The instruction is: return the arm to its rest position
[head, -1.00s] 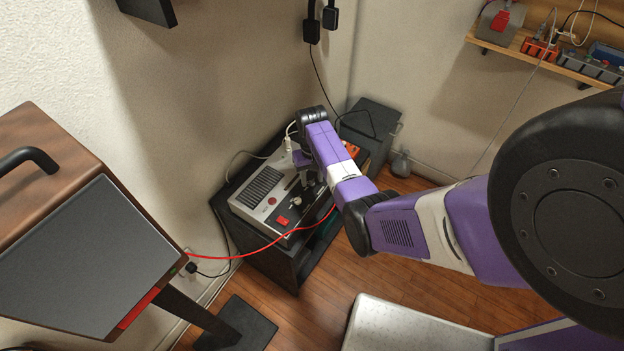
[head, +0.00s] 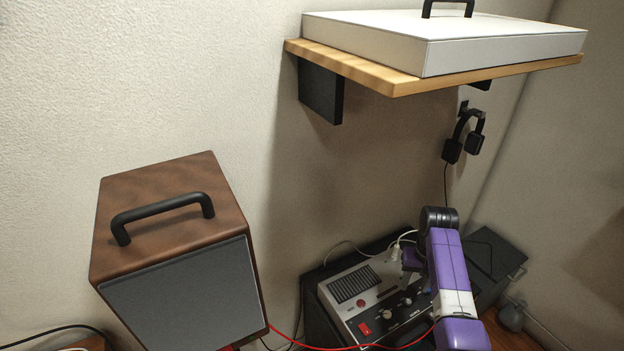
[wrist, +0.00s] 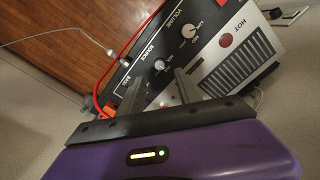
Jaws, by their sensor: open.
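My arm (head: 450,270) reaches out over a grey and black control unit (head: 375,295) at the lower right of the head view. My gripper (head: 411,262) hangs at the arm's end, close above the unit's panel, its tips partly hidden there. In the wrist view, my gripper (wrist: 160,92) is open, its two fingers apart with nothing held between them. Behind them the unit (wrist: 212,62) shows knobs, a red button and lettering such as "VOLUME" and "HOT". I cannot tell whether the fingertips touch the panel.
A red cable (head: 345,347) runs from the unit across the front. A wooden shelf (head: 350,68) with a white case (head: 480,45) juts from the wall above. Headphones (head: 465,133) hang at its right. A brown cabinet with a handle (head: 165,212) stands left. A dark box (head: 495,255) is right.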

